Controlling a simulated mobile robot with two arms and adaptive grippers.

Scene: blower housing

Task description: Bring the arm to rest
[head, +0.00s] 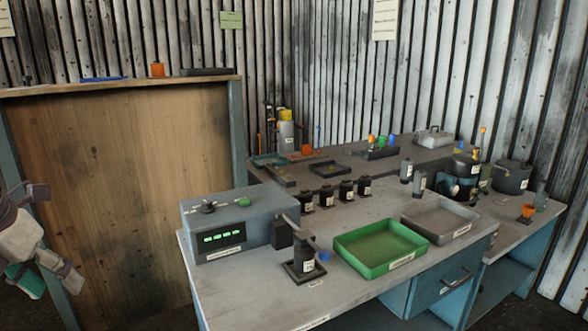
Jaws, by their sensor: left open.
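My left gripper (56,232) is at the far left edge of the head view, in front of the brown wooden panel. Its two fingers are spread apart with nothing between them. It is well clear of the workbench (245,285) and touches nothing that I can see. Most of my left arm is cut off by the picture edge. My right gripper is not in view.
On the bench stand a grey-blue device (225,228) with green lights, a black holder (304,268), a green tray (378,247), a grey tray (440,220) and several dark containers. The wooden panel (130,190) stands behind my left gripper.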

